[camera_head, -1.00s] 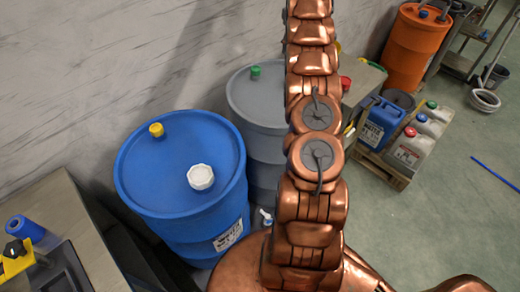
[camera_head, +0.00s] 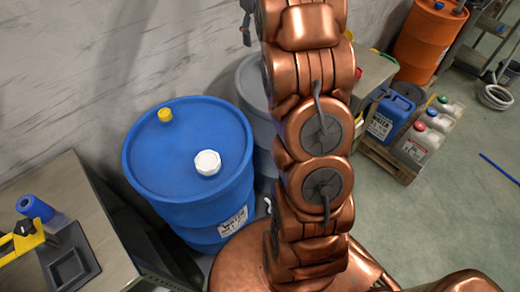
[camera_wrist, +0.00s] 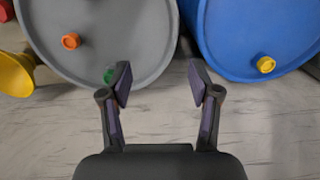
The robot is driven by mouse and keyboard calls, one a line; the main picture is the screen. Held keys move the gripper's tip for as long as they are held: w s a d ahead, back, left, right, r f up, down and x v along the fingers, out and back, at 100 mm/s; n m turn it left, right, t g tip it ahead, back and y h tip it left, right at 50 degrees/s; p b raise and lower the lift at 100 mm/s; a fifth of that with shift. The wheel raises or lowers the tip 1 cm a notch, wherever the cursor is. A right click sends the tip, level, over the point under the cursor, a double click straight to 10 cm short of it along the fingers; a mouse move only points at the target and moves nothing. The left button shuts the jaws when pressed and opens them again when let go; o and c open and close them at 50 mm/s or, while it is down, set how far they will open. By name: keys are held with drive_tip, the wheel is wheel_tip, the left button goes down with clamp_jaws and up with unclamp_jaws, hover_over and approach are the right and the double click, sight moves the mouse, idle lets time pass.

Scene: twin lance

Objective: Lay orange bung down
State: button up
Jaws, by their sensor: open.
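The orange bung (camera_wrist: 70,41) sits on the lid of the grey drum (camera_wrist: 125,25) in the wrist view. A green bung (camera_wrist: 109,75) is on the same lid, near its rim and partly behind a finger. My gripper (camera_wrist: 160,82) is open and empty, with nothing between its fingers. The orange bung is off to the left of the fingers and apart from them. In the head view my copper arm hides most of the grey drum (camera_head: 252,85) and the orange bung.
A blue drum (camera_head: 185,150) with a yellow bung (camera_head: 165,115) and a white cap (camera_head: 207,162) stands beside the grey drum. A metal bench (camera_head: 85,205) is at the left. A yellow funnel (camera_wrist: 14,75) is at the wrist view's left edge. Floor at the right is largely clear.

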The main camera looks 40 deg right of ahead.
drive_tip(key=s+a, duration=1.4)
drive_tip(key=a, duration=0.2)
drive_tip(key=s+a+f, duration=0.2)
drive_tip(key=s+a, duration=0.1)
drive_tip(key=s, duration=0.3)
drive_tip(key=s+a+f, duration=0.2)
drive_tip(key=s+a, duration=0.1)
drive_tip(key=s, duration=0.4)
drive_tip(key=s+a+f+g, duration=0.1)
drive_tip(key=s+a+f, duration=0.1)
drive_tip(key=s, duration=0.5)
drive_tip(key=shift+a+f, duration=0.4)
drive_tip(key=shift+f, duration=0.05)
drive_tip(key=shift+c, duration=0.2)
